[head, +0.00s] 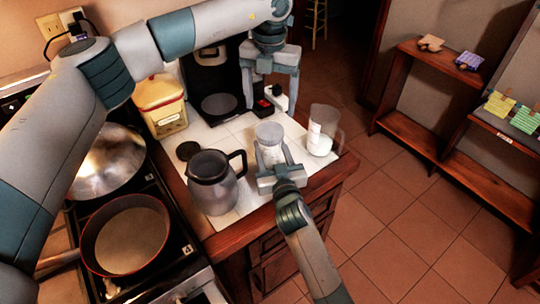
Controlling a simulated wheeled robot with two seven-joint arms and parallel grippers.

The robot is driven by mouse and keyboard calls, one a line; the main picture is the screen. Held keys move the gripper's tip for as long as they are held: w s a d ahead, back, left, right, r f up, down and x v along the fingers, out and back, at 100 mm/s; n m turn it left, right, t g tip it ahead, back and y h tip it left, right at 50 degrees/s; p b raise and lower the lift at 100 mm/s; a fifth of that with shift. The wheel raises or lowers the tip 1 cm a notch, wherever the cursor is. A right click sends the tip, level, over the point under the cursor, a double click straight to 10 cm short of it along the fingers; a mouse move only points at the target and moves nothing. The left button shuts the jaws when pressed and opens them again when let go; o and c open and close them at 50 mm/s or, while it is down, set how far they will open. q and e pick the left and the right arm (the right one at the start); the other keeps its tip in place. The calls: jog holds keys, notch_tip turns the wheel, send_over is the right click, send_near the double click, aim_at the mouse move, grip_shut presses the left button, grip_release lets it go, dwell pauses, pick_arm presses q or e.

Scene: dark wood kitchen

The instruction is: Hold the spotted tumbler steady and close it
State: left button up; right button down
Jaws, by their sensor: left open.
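The tumbler (269,133), a pale whitish cup, stands upright on the white countertop near its front right edge. Its spots are too small to make out, and I cannot tell whether its top is covered. My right gripper (273,158) comes from the front, with one finger on each side of the tumbler's body, and appears shut on it. The fingers hide its lower part. My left gripper (270,106) is open and points down behind and above the tumbler. A small dark red and black object (262,108) shows between its fingers; I cannot tell if it is a lid.
A grey coffee pot (212,183) stands left of the tumbler, with a dark round disc (188,151) behind it. A clear pitcher (322,130) stands to the right. A yellow container (160,105) and a black coffee maker (212,80) stand behind. Pans (125,235) sit on the stove.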

aim_at(270, 130)
pick_arm(q)
jog(key=n, duration=1.1)
jog(key=shift+f, duration=4)
